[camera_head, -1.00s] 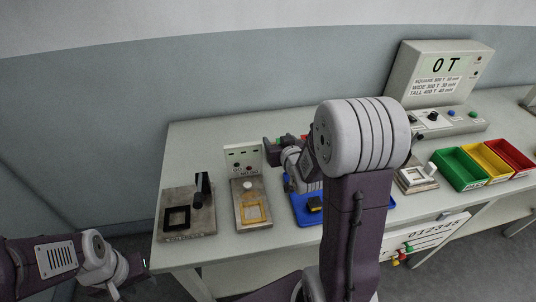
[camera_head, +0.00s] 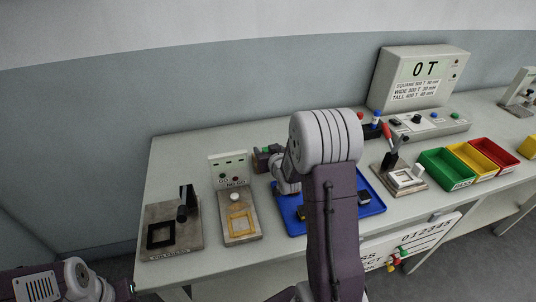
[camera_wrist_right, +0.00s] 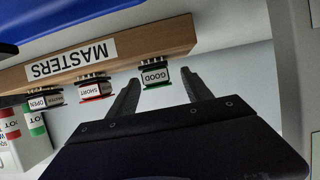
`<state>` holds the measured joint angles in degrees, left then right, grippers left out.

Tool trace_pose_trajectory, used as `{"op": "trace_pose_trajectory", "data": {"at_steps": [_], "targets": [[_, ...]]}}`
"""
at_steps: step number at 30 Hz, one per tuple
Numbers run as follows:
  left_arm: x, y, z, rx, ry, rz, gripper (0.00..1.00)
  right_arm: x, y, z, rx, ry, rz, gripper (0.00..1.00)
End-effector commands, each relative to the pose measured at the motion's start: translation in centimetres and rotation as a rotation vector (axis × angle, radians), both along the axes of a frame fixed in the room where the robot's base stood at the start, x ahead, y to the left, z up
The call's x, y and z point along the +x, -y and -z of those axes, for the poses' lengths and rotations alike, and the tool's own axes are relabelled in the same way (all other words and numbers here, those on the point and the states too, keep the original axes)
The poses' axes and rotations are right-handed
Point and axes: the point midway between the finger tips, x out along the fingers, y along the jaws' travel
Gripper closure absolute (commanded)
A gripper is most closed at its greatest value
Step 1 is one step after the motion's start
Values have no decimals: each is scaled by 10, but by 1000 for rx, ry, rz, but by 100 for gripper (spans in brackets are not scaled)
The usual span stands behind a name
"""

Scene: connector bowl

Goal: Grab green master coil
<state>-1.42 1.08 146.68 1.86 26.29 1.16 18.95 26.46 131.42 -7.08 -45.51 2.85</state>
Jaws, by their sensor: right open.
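The green master coil (camera_wrist_right: 155,76), labelled GOOD, sits on the wooden MASTERS rack (camera_wrist_right: 120,50) in the right wrist view, which shows the rack tilted and upside down. My right gripper (camera_wrist_right: 160,88) is open. Its two dark fingers point at the coil, one to each side of it, with the coil at or just beyond the tips; I cannot tell if they touch. In the head view my right gripper (camera_head: 262,159) reaches over the table's back, and my arm hides the rack. My left gripper (camera_head: 130,288) is low at the left, barely visible, away from the table.
In the right wrist view a red SHORT coil (camera_wrist_right: 95,88) and an OPEN coil (camera_wrist_right: 45,98) sit beside the green one. A blue tray (camera_head: 373,207) lies behind my right arm. Two fixtures (camera_head: 172,238) (camera_head: 240,222) stand left; green, yellow and red bins (camera_head: 440,170) stand right.

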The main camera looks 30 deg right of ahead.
Motion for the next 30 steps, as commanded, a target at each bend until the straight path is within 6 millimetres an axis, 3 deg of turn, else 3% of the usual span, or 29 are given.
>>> {"op": "trace_pose_trajectory", "data": {"at_steps": [5, 12, 18, 26, 30], "targets": [[0, 0, 0, 0, 0, 0, 64, 23, 7, 10, 0, -1, 0, 42], [0, 0, 0, 0, 0, 0, 64, 26, 7, 11, 1, 0, 1, 42], [0, 0, 0, 0, 0, 0, 64, 25, 7, 11, 0, 0, 0, 97], [0, 0, 0, 0, 0, 0, 64, 25, 7, 10, 1, -1, 0, 100], [0, 0, -2, 0, 0, 0, 64, 25, 7, 1, 0, 1, 0, 100]]}}
